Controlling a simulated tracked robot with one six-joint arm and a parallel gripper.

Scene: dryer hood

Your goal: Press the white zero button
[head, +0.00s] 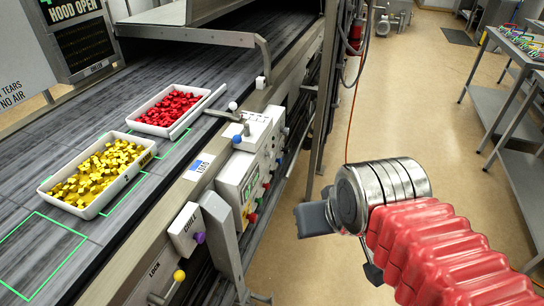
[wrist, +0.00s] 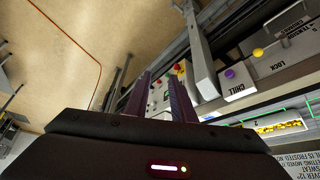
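A pale control panel (head: 243,180) is fixed to the side of the conveyor frame, with a small display and several coloured buttons. I cannot make out a white zero button for sure; the buttons are too small and seen edge-on. In the wrist view the panel (wrist: 158,93) shows between my fingers, with red, yellow and green buttons. My gripper (head: 312,219) is to the right of the panel, apart from it, over the floor. In the wrist view its two dark fingers (wrist: 160,76) stand apart with nothing held between them.
A box marked CHILL with a purple knob (head: 199,238) and a yellow-knobbed lever (head: 178,276) lie nearer. A grey upright bar (head: 222,240) stands beside the panel. Trays of yellow (head: 47,189) and red pieces (head: 207,91) sit on the belt.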

